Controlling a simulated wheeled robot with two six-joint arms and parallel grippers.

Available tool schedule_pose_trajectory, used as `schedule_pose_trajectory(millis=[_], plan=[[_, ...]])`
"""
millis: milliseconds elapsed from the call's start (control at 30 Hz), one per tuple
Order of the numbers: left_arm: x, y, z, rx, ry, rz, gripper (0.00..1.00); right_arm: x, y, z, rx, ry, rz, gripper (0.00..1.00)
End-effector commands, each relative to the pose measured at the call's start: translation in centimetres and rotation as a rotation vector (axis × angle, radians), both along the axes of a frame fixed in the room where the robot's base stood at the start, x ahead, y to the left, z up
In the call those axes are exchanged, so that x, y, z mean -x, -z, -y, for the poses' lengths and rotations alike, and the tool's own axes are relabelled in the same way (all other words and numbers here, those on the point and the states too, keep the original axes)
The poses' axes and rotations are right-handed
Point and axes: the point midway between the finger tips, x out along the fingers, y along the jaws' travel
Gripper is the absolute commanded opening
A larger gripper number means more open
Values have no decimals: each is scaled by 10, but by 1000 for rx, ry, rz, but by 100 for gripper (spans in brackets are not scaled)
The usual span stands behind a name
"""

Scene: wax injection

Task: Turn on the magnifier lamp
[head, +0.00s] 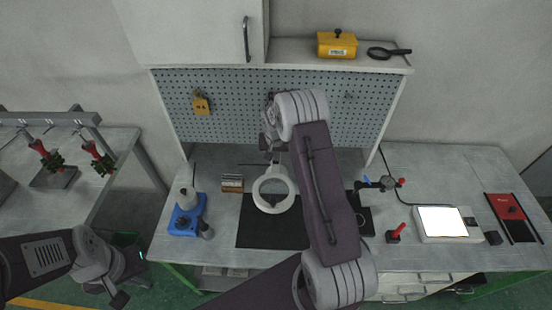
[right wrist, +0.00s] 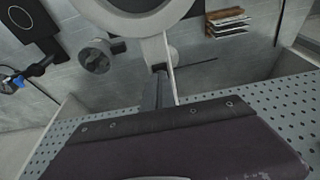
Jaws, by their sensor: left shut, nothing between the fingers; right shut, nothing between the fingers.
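The magnifier lamp (head: 272,189) is a pale ring on a short arm, above the dark mat in the middle of the bench. Its ring shows no clear glow. Part of it fills the top of the right wrist view (right wrist: 150,24). My right arm reaches across the bench, and my right gripper (head: 270,146) is shut and empty just behind the ring, near the lamp's arm. Whether it touches the lamp I cannot tell. The lamp's switch is not clearly visible. My left gripper (head: 122,281) is shut and empty at the lower left, off the bench's front left corner.
A pegboard (head: 230,100) stands close behind my right gripper. A bright light panel (head: 441,221) and a red-handled tool (head: 396,233) are on the right.

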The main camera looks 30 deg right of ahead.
Motion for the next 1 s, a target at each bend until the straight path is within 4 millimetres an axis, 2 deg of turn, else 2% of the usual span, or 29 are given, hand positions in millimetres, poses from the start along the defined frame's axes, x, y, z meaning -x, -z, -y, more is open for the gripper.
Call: schedule_pose_trajectory(millis=[33,67,100,333,667,1000], plan=[[0,31,0,0,0,-1,0,0,19,-1,17,-4,30,0],[1,15,0,0,0,-3,0,-1,5,0,14,-2,26,0],[1,12,0,0,0,-2,0,-1,3,0,13,-1,22,0],[0,10,0,0,0,0,0,-2,3,1,12,0,22,0],[0,5,0,0,0,-1,0,-14,0,8,12,1,22,0],[0,2,0,0,0,-1,0,-14,-4,9,12,0,22,0]])
